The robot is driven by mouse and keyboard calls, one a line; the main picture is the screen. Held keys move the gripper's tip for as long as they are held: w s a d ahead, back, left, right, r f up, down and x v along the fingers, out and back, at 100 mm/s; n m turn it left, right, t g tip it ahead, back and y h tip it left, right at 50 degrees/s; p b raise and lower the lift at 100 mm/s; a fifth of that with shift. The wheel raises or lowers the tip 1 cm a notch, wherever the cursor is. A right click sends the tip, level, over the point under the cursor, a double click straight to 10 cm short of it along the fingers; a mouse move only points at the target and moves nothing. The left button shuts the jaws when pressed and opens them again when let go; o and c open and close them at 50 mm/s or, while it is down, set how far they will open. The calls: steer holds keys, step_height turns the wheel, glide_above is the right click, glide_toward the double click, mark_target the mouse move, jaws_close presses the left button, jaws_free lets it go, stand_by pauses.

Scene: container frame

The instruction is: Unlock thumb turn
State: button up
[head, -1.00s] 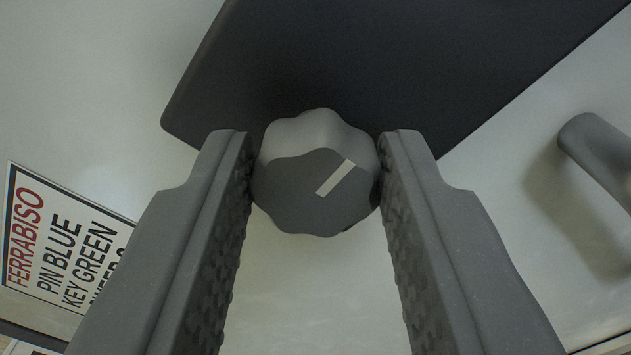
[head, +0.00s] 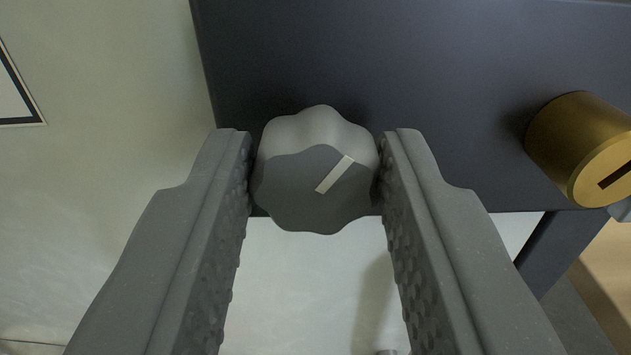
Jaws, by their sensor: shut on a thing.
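The thumb turn (head: 312,185) is a grey lobed knob with a pale line mark on its face. The mark slants up to the right in the picture. The knob sits at the lower left part of a dark lock plate (head: 400,70). My gripper (head: 316,160) is shut on the knob, with one textured finger against each side. The knob's stem and the plate right behind it are hidden.
A brass cylinder (head: 580,150) with a dark slot sticks out of the plate to the right. A pale panel (head: 110,190) lies left and below. Part of a black-bordered sign (head: 15,95) shows at the left edge. A dark bar (head: 548,250) runs at lower right.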

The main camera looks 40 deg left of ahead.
steer(key=n+b, duration=0.3)
steer(key=n, duration=0.2)
steer(key=shift+f+b, duration=0.4)
steer(key=shift+r+n+b, duration=0.1)
steer(key=shift+n+b, duration=0.6)
steer(key=shift+n, duration=0.2)
steer(key=o, duration=1)
steer(key=shift+w, duration=0.15)
steer(key=shift+r, duration=0.1)
steer(key=p+v, duration=0.1)
steer(key=v, duration=1.3)
